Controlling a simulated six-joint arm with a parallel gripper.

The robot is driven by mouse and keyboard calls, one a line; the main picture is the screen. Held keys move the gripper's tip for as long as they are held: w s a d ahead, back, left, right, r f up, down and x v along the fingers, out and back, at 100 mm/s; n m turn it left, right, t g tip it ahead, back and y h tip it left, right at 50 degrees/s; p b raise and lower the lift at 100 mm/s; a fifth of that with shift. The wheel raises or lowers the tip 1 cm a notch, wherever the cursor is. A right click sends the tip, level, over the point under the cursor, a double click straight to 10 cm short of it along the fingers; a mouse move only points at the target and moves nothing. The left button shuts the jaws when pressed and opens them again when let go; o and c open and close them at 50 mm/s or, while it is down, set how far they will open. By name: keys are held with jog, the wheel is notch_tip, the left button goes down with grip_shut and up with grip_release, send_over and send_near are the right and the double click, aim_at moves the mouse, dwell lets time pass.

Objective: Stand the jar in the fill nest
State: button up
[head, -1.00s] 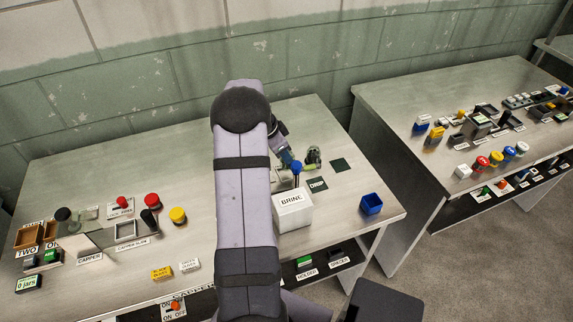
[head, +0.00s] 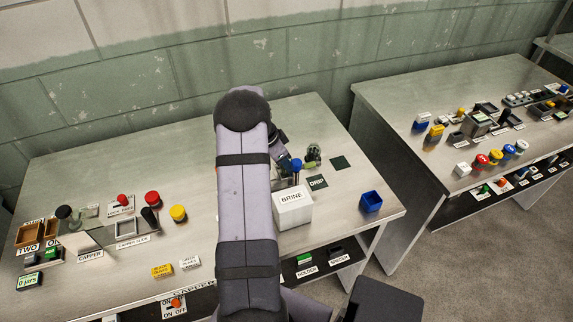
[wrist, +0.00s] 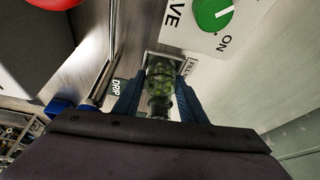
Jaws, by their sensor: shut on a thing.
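The jar (wrist: 160,82) is clear glass with green olives inside. In the wrist view it sits between the two blue fingers of my gripper (wrist: 159,92), which is shut on it. The fill nest (wrist: 149,57) shows as a pale square frame around the jar's far end, beside a partly covered label. I cannot tell whether the jar touches the nest's floor or is just above it. In the head view my arm hides much of my gripper and the nest.
A white BRINE box (head: 292,208) stands in front of my gripper. A DRIP pad (head: 318,182) and a blue bin (head: 371,201) lie to the right. A green ON knob (wrist: 212,14) is close to the jar in the wrist view. The capper (head: 90,240) is far left.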

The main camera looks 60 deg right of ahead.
jog(key=shift+a+f, duration=0.15)
jog(key=shift+f, duration=0.25)
jog(key=shift+s+a+f, duration=0.1)
jog(key=shift+a+f, duration=0.1)
jog(key=o, duration=1.2)
jog(key=shift+f+b, duration=0.15)
jog(key=shift+b, duration=0.15)
jog(key=shift+s, duration=0.1)
jog(key=shift+d+r+p, duration=0.15)
jog(key=shift+r+p, duration=0.7)
jog(key=shift+p, duration=0.3)
jog(key=b+v, duration=0.3)
jog(key=v, duration=0.9)
jog(key=shift+w+d, duration=0.2)
